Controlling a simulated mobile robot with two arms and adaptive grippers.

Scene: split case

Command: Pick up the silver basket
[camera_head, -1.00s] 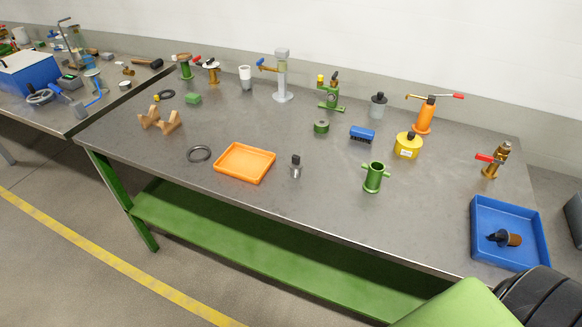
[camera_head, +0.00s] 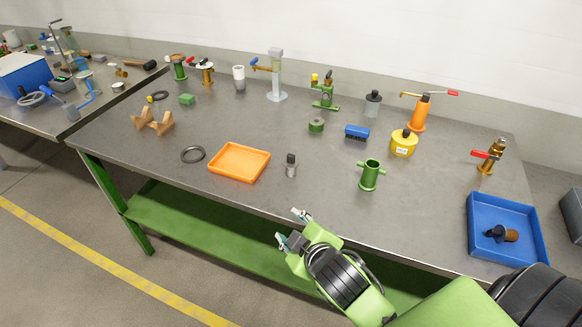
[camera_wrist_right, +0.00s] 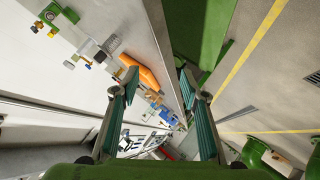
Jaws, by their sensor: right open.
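No thing that is plainly a basket shows. The nearest match is a small silver cylinder with a dark top (camera_head: 291,170), upright near the front edge of the grey table, just right of the orange tray (camera_head: 239,162). My right gripper (camera_head: 291,228) is open and empty in front of the table's front edge, below the silver piece in the head view. In the right wrist view its two fingers (camera_wrist_right: 158,80) stand apart with nothing held between them. I cannot pick out the silver piece in that view. My left gripper is not in view.
A green cylinder with side handles (camera_head: 370,175) stands right of the silver piece. A blue tray (camera_head: 473,228) holding a dark-and-brown piece is at the right. Several fittings stand further back. The tabletop around the silver piece is clear.

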